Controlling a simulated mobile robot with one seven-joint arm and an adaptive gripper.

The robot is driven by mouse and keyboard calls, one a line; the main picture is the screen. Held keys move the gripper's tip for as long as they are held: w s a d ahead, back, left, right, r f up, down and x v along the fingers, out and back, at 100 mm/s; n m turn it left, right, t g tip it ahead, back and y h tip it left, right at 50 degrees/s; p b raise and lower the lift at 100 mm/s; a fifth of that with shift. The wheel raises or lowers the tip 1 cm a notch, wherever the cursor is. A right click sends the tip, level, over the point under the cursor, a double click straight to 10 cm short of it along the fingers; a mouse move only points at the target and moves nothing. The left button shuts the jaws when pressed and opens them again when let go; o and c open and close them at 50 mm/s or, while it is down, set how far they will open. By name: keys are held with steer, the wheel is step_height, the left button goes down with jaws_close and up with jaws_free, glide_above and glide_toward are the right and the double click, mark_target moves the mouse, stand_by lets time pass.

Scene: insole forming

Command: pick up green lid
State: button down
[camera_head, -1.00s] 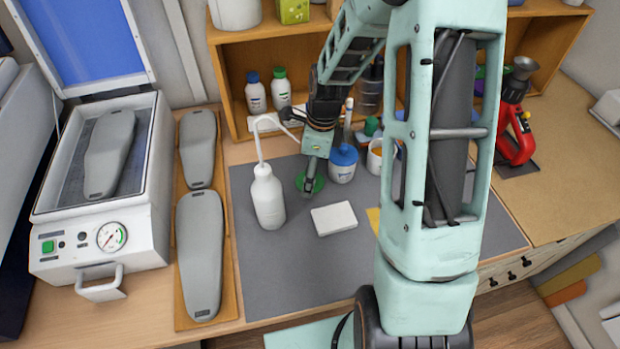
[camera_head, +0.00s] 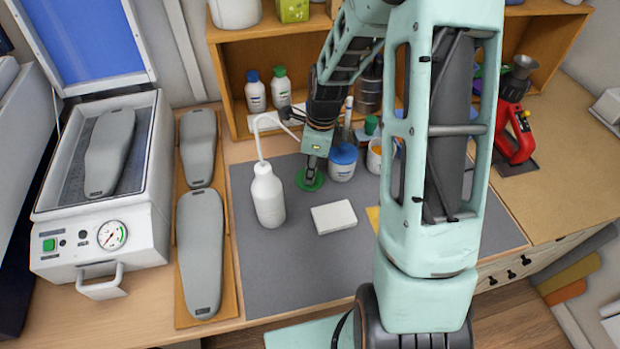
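The green lid (camera_head: 301,181) is a small round disc on the grey mat (camera_head: 270,285), between the white wash bottle and the blue-lidded jar. My gripper (camera_head: 310,177) points down with its fingertips at the lid. The fingers cover the lid's middle, and green shows around them. The fingers look close together, but they are too small here to tell whether they grip the lid or only touch it.
The white wash bottle (camera_head: 268,197) stands just left of my gripper. The blue-lidded jar (camera_head: 343,164) stands close on the right. A white block (camera_head: 334,217) lies in front. The mat's front left is clear. The wooden shelf (camera_head: 232,100) stands behind.

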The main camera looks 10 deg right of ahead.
steer(key=shift+s+f, duration=0.3)
steer(key=shift+s, duration=0.05)
steer(key=shift+r, duration=0.1)
